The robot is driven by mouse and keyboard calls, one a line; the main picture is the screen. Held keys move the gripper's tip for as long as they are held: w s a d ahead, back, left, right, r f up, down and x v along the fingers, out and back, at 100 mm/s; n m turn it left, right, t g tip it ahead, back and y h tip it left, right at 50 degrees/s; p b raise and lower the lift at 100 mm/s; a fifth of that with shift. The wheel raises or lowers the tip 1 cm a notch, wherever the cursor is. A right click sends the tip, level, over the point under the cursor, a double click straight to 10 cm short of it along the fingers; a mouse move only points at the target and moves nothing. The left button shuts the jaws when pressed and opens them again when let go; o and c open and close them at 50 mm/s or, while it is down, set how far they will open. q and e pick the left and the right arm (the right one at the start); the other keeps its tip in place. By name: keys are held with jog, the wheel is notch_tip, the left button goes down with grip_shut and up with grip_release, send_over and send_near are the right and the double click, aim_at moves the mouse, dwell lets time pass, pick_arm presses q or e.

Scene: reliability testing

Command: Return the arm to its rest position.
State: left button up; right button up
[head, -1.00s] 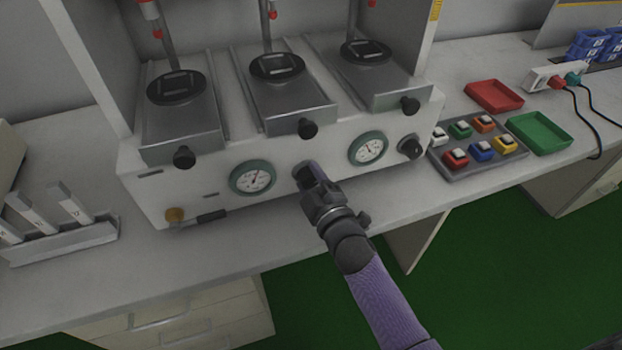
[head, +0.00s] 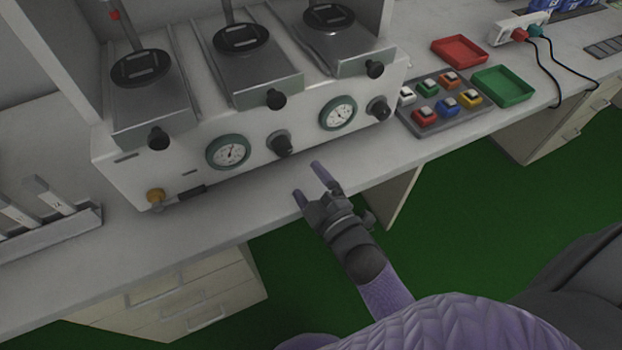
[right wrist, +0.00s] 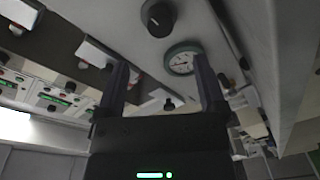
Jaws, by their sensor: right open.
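My right gripper (head: 309,181) is open and empty in the head view. Its two purple fingers are spread apart just in front of the white test machine (head: 190,184), above the front edge of the bench. A black knob (head: 281,143) on the machine's front panel is a short way beyond the fingertips, clear of them. In the right wrist view, the open fingers (right wrist: 162,82) stand with nothing between them in their grip. The knob (right wrist: 157,17) and a round gauge (right wrist: 182,60) show beyond them. My left gripper is not in view.
A grey block with coloured switches (head: 440,104), a red tray (head: 459,51) and a green tray (head: 503,86) lie to the right on the bench. A rack with labelled pieces (head: 60,232) stands at the left. Open green floor (head: 450,215) lies in front of the bench.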

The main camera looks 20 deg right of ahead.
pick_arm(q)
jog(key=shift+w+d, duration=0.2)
pick_arm(e)
jog(key=shift+s, duration=0.2)
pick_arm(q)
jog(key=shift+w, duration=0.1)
pick_arm(e)
jog(key=s+f+m+g+h+p, duration=0.1)
jog(key=s+f+m+g+p, duration=0.5)
jog(key=s+f+g+p, duration=0.5)
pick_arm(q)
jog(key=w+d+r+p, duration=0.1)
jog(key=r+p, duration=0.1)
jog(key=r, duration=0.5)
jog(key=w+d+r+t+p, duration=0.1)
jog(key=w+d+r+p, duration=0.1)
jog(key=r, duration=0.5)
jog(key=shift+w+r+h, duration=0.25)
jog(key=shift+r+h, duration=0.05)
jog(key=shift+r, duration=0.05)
pick_arm(e)
jog(key=s+d+f+m+g, duration=0.2)
jog(key=s+g, duration=0.1)
jog(key=s, duration=0.8)
jog(key=s+d+f+m+g+h, duration=0.1)
jog(key=s+f+m+g, duration=0.1)
jog(key=s, duration=0.9)
jog(key=shift+s+d+f+g, duration=0.2)
jog(key=shift+d+f+g, duration=0.2)
jog(key=shift+g, duration=0.1)
